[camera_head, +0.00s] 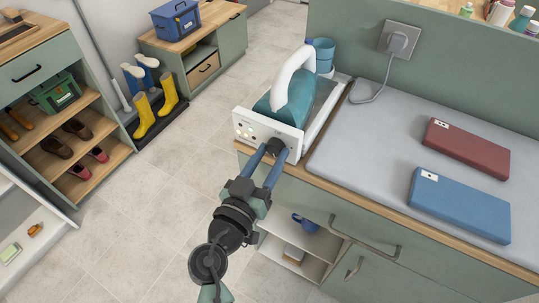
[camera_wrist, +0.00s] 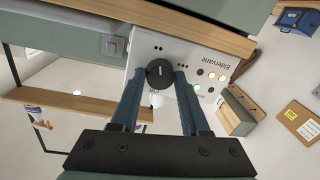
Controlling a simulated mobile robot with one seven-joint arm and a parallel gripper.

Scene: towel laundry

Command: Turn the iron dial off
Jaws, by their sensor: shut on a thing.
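The iron station has a white front panel (camera_head: 259,131) with a black round dial (camera_head: 277,147) at its right end. The teal iron with a white handle (camera_head: 291,76) rests on top of the station. My gripper (camera_head: 266,163) reaches the panel from the front, its two blue fingers on either side of the dial. In the wrist view, the dial (camera_wrist: 160,73) sits between the fingertips (camera_wrist: 162,80), and the gripper is shut on it. A pale mark shows on the dial's face. Several small indicator lights (camera_wrist: 209,82) show on the panel beside it.
The station stands at the left end of a counter with a grey ironing pad (camera_head: 370,140). A red folded towel (camera_head: 467,148) and a blue folded towel (camera_head: 459,205) lie on the pad. A plug and cord (camera_head: 397,43) are on the wall behind. Open floor (camera_head: 150,215) lies left of the counter.

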